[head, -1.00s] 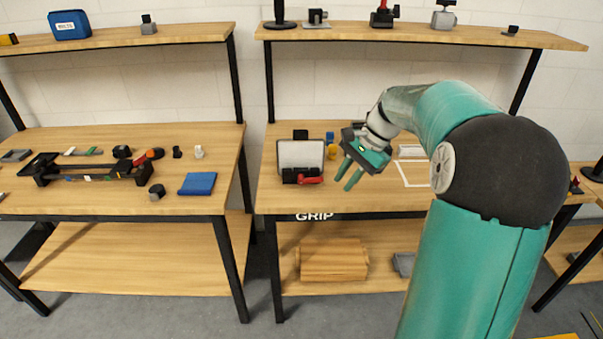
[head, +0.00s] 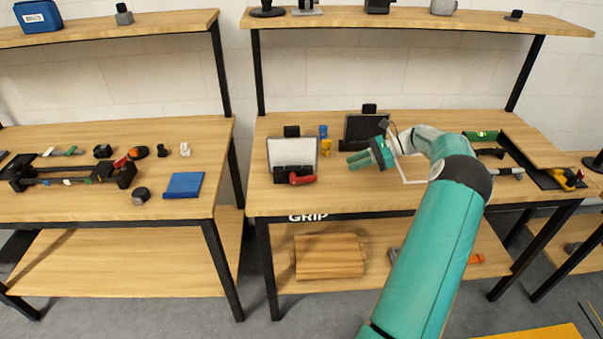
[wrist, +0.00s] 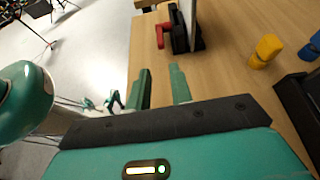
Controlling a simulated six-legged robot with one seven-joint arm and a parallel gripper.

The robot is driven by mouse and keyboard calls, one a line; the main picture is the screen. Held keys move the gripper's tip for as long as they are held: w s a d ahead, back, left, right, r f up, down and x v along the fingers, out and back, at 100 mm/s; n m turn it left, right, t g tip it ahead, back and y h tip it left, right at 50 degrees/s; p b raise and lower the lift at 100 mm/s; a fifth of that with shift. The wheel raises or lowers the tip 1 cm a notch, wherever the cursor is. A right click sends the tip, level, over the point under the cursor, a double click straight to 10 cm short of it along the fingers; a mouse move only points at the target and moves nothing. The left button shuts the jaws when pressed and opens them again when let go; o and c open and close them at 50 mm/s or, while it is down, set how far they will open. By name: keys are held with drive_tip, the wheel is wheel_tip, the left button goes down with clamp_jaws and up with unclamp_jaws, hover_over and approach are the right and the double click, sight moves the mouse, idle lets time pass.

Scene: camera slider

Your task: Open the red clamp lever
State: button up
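The red clamp lever (head: 302,179) is on the black base at the front of a clamp stand with a pale upright panel (head: 292,153), on the middle bench. In the wrist view the red lever (wrist: 162,34) is beyond the fingertips, at the top centre, beside its black base (wrist: 184,38). My gripper (head: 356,161) is to the right of the lever in the head view, above the bench, pointing left. Its two green fingers (wrist: 159,72) are apart with nothing between them. The gripper does not touch the lever.
Yellow (head: 326,147) and blue (head: 323,131) small pieces stand right of the panel. A dark panel (head: 366,129) stands behind my gripper. An open dark case (head: 545,178) lies at the right. Bare bench (head: 340,195) lies in front of the lever.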

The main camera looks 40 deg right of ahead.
sight(316, 177)
drive_tip(key=shift+w, duration=0.2)
drive_tip(key=shift+s+a, duration=0.1)
drive_tip(key=shift+w+a+f, duration=0.2)
drive_tip(key=shift+f, duration=0.1)
drive_tip(key=x, duration=1.2)
drive_tip(key=shift+w+a, duration=0.15)
drive_tip(key=shift+a, duration=0.15)
drive_tip(key=shift+c, duration=0.2)
clamp_jaws()
drive_tip(key=shift+r, duration=0.1)
